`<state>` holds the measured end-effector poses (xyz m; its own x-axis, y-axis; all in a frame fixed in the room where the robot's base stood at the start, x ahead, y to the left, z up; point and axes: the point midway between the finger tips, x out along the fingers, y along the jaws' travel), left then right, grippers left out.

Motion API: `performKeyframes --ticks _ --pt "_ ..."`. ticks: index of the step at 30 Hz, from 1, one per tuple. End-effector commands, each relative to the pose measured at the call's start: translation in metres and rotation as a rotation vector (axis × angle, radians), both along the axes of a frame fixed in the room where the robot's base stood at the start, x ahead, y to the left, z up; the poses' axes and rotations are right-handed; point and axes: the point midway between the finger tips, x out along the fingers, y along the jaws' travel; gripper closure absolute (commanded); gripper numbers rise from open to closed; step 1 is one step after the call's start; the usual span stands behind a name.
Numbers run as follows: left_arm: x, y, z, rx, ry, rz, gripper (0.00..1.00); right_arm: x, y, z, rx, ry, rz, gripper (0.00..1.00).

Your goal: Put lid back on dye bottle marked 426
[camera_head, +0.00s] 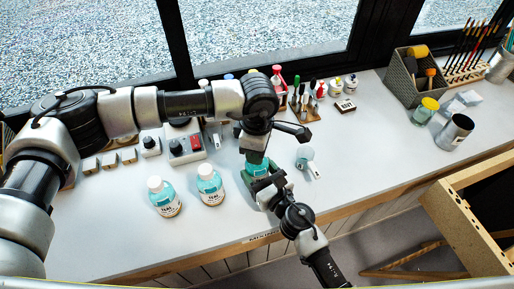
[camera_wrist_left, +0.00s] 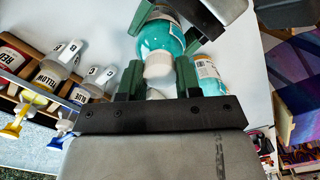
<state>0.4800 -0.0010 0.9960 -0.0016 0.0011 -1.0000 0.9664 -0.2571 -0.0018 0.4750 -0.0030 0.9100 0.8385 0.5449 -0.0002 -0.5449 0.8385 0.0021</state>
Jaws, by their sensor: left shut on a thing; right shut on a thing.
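A teal dye bottle (camera_head: 261,168) is in my right gripper (camera_head: 268,184), above the front part of the table. It shows in the left wrist view (camera_wrist_left: 160,38), with the right gripper's green fingers on either side. My left gripper (camera_head: 254,150) is directly above it. In the left wrist view, the left gripper's green fingers (camera_wrist_left: 159,75) are shut around a white lid (camera_wrist_left: 158,65) at the bottle's mouth. I cannot tell whether the lid is seated. The held bottle's number is unreadable.
Two capped teal bottles (camera_head: 163,198) (camera_head: 210,185) stand left of the held one. A white tool (camera_head: 307,161) lies to its right. Behind are a switch box (camera_head: 185,149) and a rack of dye bottles (camera_wrist_left: 50,75). The front right table is clear; a wooden frame (camera_head: 465,215) stands beyond.

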Motion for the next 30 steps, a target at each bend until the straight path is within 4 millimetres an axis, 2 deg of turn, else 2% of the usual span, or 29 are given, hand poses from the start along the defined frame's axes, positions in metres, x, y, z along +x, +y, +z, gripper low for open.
performKeyframes --ticks 3,21,23,27,28,30 --pt "0.0008 0.0004 0.0005 0.001 -0.001 -0.248 0.95 -0.0001 0.0000 0.0001 0.000 0.000 0.000 1.00" --pt "0.0008 0.0003 -0.0005 0.000 0.000 -1.487 0.95 -0.0002 0.0002 0.0000 0.000 0.000 0.001 1.00" --pt "0.0008 0.0003 -0.0005 0.000 0.000 -1.574 0.95 -0.0002 0.0002 0.0000 0.000 0.000 0.001 1.00" --pt "0.0008 0.0002 -0.0006 0.000 0.000 -1.571 0.95 -0.0003 0.0001 0.0000 -0.001 -0.001 0.001 1.00" --pt "0.0008 0.0002 -0.0005 0.000 0.000 -1.571 0.65 -0.0003 0.0001 0.0000 -0.001 -0.001 0.001 1.00" --pt "0.0007 0.0002 -0.0005 -0.001 0.000 -1.570 0.54 -0.0004 0.0002 0.0000 -0.001 -0.001 0.001 1.00"
